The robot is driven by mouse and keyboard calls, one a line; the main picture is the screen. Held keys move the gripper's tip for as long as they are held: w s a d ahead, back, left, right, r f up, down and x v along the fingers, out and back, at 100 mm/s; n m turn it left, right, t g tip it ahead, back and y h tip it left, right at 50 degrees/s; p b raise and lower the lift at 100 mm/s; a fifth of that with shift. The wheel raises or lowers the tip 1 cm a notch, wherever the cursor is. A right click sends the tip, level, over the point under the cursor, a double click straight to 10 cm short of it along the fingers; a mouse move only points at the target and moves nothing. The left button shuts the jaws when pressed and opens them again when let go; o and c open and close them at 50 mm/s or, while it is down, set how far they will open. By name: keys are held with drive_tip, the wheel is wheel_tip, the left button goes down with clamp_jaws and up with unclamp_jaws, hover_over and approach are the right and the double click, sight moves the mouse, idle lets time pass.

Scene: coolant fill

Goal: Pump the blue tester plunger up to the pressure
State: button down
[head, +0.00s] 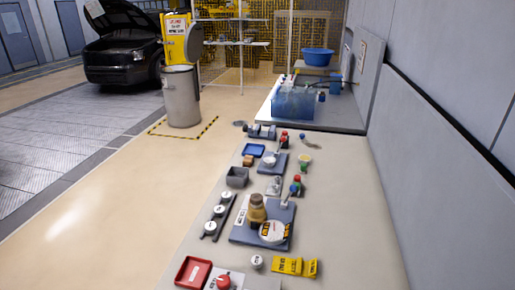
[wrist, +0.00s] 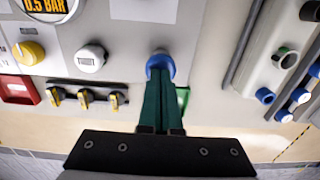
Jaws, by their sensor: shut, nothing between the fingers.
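The blue plunger (wrist: 160,64) shows as a round blue cap on a pale panel in the wrist view. My gripper (wrist: 160,82) is shut and empty, its two dark green fingers side by side. Its fingertips overlap the lower part of the blue cap; I cannot tell whether they touch it or hover over it. I cannot make out my gripper in the head view.
In the wrist view, a yellow knob (wrist: 28,52), a white knob (wrist: 91,58) and yellow-handled switches (wrist: 86,99) lie left of the plunger. A green part (wrist: 183,98) is close by the fingers. The head view shows a crowded bench (head: 350,220) beside a wall.

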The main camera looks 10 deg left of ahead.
drive_tip(key=shift+d+f, duration=0.1)
drive_tip(key=shift+f, duration=0.1)
wheel_tip(320, 180, up, 14)
drive_tip(key=shift+r, duration=0.2)
idle(0.3)
idle(1.4)
wheel_tip(320, 180, up, 2)
drive_tip(key=shift+r, duration=0.25)
wheel_tip(320, 180, down, 14)
idle(0.5)
